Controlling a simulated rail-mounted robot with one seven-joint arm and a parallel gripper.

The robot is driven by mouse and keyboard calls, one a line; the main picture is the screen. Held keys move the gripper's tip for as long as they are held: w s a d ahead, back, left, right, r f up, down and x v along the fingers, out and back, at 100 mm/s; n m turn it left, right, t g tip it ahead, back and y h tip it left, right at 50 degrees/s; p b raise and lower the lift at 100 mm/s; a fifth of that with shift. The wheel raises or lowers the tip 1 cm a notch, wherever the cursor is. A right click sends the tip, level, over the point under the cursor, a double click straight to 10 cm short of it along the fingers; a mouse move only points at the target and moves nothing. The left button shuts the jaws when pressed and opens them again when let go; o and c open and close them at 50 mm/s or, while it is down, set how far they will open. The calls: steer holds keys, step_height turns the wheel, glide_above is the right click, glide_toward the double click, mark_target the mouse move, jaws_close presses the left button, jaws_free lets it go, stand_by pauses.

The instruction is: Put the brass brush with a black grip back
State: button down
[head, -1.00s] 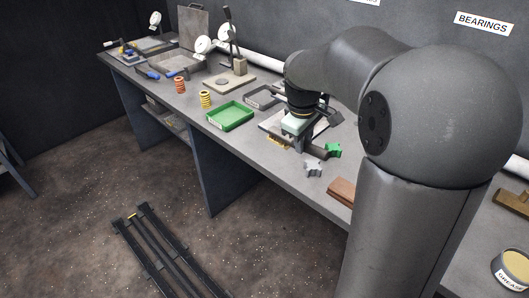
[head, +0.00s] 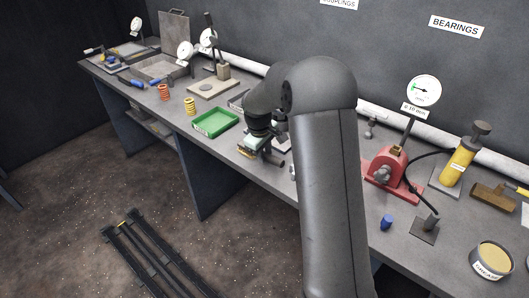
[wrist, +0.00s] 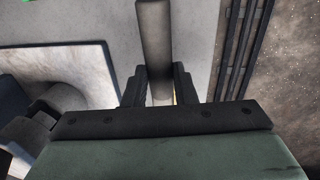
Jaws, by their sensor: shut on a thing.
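My gripper (wrist: 158,88) is shut on a long grey-brown bar (wrist: 154,40), which appears to be the brush's grip; it passes between the two dark fingers. A thin yellow sliver beside the right finger appears to be brass bristles. In the head view my gripper (head: 262,153) is low over the bench's front edge, right of the green tray. The brush's yellow bristles (head: 244,153) show just left of it. Whether the brush touches the bench I cannot tell.
The green tray (head: 216,123) is close on the left. Yellow (head: 190,106) and orange (head: 163,92) springs stand beyond it. A pale plate (wrist: 60,75) lies left of the fingers in the wrist view. The red gauge stand (head: 388,170) and grease tin (head: 491,261) are right of my arm.

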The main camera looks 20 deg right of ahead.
steer(key=shift+f, duration=0.25)
steer(key=shift+f, duration=0.1)
steer(key=shift+f, duration=0.15)
steer(key=c, duration=1.2)
jaws_free()
step_height(320, 180, up, 12)
steer(key=s+a+b, duration=0.1)
steer(key=s+a, duration=0.1)
steer(key=s+a+f+m, duration=0.1)
steer(key=s+m, duration=0.1)
steer(key=s, duration=0.9)
steer(key=s+a+f+m+y, duration=0.1)
steer(key=s+a+m, duration=0.1)
steer(key=s, duration=0.9)
steer(key=s+a+f+m, duration=0.1)
steer(key=s+a+m, duration=0.1)
steer(key=s, duration=0.9)
steer(key=shift+s+f+m+g+y, duration=0.2)
steer(key=shift+m+g+y, duration=0.1)
steer(key=shift+g+y, duration=0.1)
